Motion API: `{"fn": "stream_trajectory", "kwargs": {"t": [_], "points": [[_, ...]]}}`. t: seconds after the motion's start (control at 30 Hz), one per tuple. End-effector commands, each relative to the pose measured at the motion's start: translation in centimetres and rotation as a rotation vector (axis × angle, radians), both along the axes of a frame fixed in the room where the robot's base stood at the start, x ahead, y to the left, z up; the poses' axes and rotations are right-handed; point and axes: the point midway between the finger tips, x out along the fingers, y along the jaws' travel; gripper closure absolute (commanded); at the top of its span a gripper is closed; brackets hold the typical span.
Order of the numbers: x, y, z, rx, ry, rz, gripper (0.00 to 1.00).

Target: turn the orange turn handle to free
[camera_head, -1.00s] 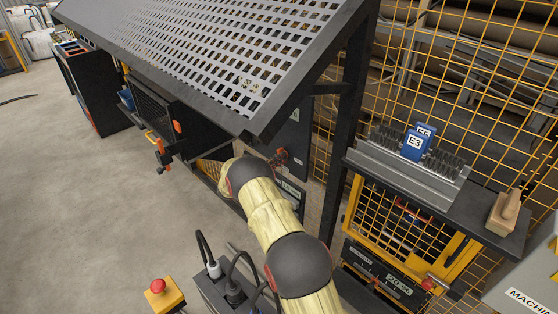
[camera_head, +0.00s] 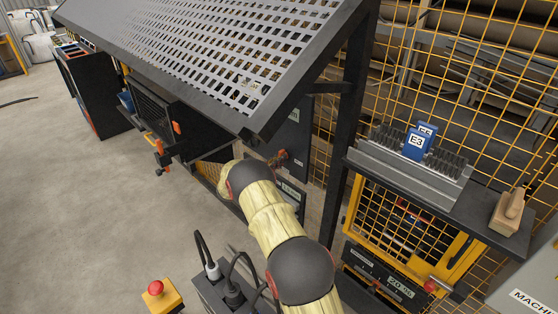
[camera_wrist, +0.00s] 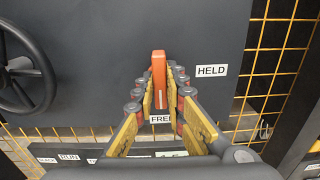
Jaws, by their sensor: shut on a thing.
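The orange turn handle (camera_wrist: 158,68) stands upright on a dark panel in the wrist view. A FREE label (camera_wrist: 160,119) is below it, partly covered by my finger, and a HELD label (camera_wrist: 211,71) is to its right. The handle's lower end, with a pale mark, is just above FREE. My gripper (camera_wrist: 159,82) is shut on the handle, with one finger on each side. In the head view, my arm reaches under the sloped perforated cover, and my fingers cannot be made out there.
A black handwheel (camera_wrist: 27,70) is left of the handle. Yellow mesh (camera_wrist: 272,65) stands to the right. In the head view, the perforated cover (camera_head: 215,55) overhangs my arm. A socket box with cables (camera_head: 215,290) and a red stop button (camera_head: 155,288) are below it.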

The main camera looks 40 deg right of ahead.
Motion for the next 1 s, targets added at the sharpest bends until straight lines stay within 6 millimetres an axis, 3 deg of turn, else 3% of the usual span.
{"fn": "stream_trajectory", "kwargs": {"t": [0.13, 0.17, 0.47, 0.8, 1.0], "points": [[-0.1, 0.1, -0.4, 0.005, 0.003, 0.001, 1.00], [-0.1, 0.1, -0.4, 0.005, 0.004, 0.001, 0.87], [0.0, 0.0, -0.2, 0.002, 0.002, 0.000, 0.70], [0.0, 0.3, -0.1, 0.001, 0.001, 0.001, 0.70], [-0.1, 2.8, 0.0, 0.002, 0.002, 0.003, 0.70]]}}
